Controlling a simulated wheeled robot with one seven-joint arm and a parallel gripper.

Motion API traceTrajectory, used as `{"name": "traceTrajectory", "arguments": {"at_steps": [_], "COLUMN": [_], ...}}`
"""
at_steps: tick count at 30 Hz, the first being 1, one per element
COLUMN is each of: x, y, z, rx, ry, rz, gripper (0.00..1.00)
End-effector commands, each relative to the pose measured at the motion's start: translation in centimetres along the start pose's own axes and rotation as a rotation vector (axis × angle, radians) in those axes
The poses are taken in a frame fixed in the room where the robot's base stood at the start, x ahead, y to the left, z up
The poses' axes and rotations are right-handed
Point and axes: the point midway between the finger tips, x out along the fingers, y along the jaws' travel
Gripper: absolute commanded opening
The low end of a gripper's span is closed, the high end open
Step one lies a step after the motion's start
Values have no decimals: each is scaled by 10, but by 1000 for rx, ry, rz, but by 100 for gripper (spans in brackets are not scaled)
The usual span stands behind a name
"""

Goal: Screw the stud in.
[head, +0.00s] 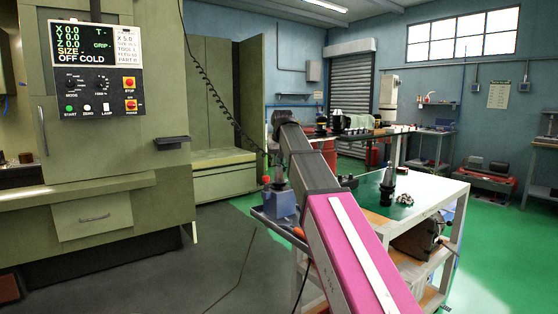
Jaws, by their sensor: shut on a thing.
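My gripper (276,163) is small in the head view, partly hidden behind my arm's wrist. It points down over a blue holding block (281,207) on the left end of the cart. A grey metal tool holder (279,184) stands upright in that block, just below my gripper. The jaws are shut at its top, on what appears to be the stud. The stud itself is too small and covered to make out, and I cannot tell how deep it sits.
A dark tool holder (387,188) stands on the cart's green top (365,190), with small metal parts (405,200) beside it. A small red-topped item (266,181) is left of my gripper. The green machine (100,200) stands left, with open floor between.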

Motion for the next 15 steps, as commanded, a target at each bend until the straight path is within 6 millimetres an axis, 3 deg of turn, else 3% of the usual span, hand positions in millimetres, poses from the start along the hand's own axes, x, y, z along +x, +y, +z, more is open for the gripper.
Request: {"name": "traceTrajectory", "arguments": {"at_steps": [9, 15], "x": [0, 0], "y": [0, 0], "z": [0, 0], "rx": [297, 333], "ry": [1, 2], "rz": [124, 138], "gripper": [0, 0]}}
